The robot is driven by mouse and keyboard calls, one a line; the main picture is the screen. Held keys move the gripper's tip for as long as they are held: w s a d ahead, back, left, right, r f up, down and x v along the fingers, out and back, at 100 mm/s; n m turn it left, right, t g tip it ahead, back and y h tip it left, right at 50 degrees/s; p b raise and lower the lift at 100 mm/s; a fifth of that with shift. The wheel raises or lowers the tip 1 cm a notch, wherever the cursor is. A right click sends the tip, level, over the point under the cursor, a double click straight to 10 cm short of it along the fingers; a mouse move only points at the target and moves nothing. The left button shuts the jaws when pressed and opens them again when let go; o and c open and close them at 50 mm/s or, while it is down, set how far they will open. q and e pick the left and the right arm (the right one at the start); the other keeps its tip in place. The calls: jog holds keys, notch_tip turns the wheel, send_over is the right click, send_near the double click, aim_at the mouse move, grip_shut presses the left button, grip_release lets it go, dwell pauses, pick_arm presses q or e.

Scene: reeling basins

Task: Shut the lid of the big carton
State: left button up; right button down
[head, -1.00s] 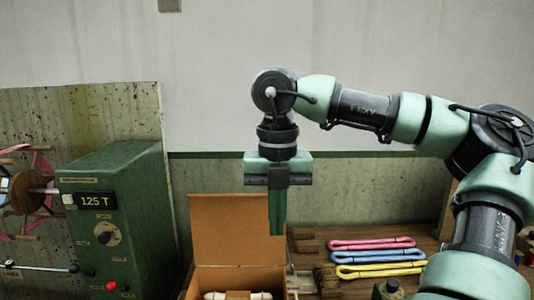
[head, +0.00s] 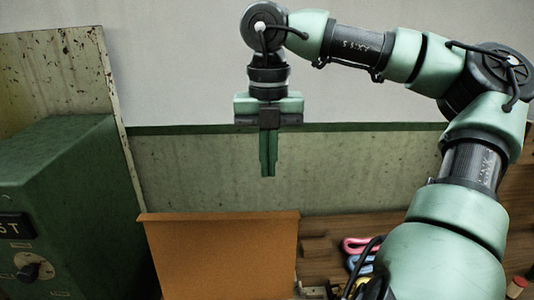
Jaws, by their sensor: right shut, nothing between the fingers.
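The big carton's lid (head: 222,258) is a plain orange-brown panel at the bottom of the head view, left of centre. It stands raised, with its top edge showing. The carton's body and inside are below the picture's edge. My right gripper (head: 267,172) points down, its fingers shut and empty. In the picture it is above the lid's top edge, towards the right side, with a gap between. I cannot tell its depth relative to the lid. My left gripper is not in view.
A green machine (head: 60,200) with a dial stands at the left, close to the lid. A wooden surface with pink and blue skeins (head: 362,244) lies right of the lid, partly hidden by my right arm. A stained wall panel stands behind.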

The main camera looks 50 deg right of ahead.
aim_at(268, 224)
jog(key=shift+s+a+f+b, duration=0.1)
jog(key=shift+f+b, duration=5.85)
jog(key=shift+f, duration=1.4)
jog(key=shift+s+a, duration=0.1)
